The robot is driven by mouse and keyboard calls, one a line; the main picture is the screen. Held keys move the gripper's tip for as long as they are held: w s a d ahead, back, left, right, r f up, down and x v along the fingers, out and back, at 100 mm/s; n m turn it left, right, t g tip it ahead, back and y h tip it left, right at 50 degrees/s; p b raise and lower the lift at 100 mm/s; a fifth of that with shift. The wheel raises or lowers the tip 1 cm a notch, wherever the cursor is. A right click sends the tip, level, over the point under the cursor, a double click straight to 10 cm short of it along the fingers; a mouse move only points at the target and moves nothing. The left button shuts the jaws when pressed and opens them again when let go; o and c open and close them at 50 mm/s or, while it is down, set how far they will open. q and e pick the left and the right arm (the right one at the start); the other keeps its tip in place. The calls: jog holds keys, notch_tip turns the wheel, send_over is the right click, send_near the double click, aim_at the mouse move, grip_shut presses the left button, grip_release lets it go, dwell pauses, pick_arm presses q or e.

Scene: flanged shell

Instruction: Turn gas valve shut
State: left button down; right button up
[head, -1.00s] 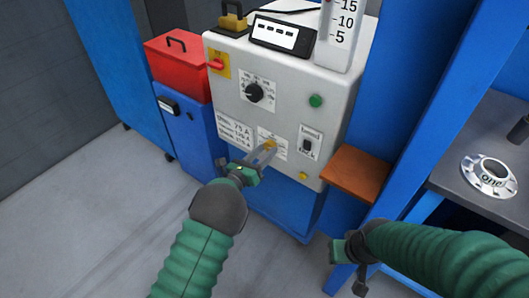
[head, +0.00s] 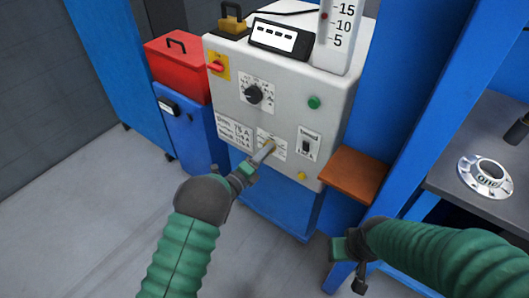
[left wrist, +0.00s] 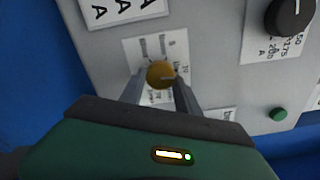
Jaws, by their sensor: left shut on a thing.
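The gas valve appears to be a small brass knob on the lower front of a grey machine; it shows clearly in the left wrist view (left wrist: 160,74). My left gripper (head: 266,149) is shut on this knob, with one finger on each side of it in the left wrist view (left wrist: 160,88). In the head view the fingers largely hide the knob. A white label lies behind it. A clear gauge (head: 340,35) with a printed scale stands on top, its red marker between 15 and 10. My right gripper (head: 350,258) hangs low, away from the machine; its jaw opening is unclear.
The grey machine front (head: 230,100) also carries a black dial (head: 252,94), a red switch (head: 216,67), a green button (head: 314,102) and a toggle (head: 306,145). A brown shelf (head: 352,175) juts out at right. A flanged part (head: 486,176) lies on the dark bench (head: 450,160).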

pick_arm(q)
jog(key=n+p, duration=0.1)
jog(key=n, duration=0.7)
jog(key=n+p, duration=0.1)
jog(key=n, duration=0.7)
jog(key=n+p, duration=0.2)
jog(key=n, duration=0.7)
jog(key=shift+s+a+f, duration=0.1)
jog(key=shift+a+f, duration=0.1)
jog(key=shift+f, duration=0.1)
jog(key=shift+n, duration=0.3)
jog(key=c, duration=1.2)
grip_release()
jog(key=o, duration=0.3)
jog(key=shift+r, duration=0.15)
jog(key=shift+r, duration=0.1)
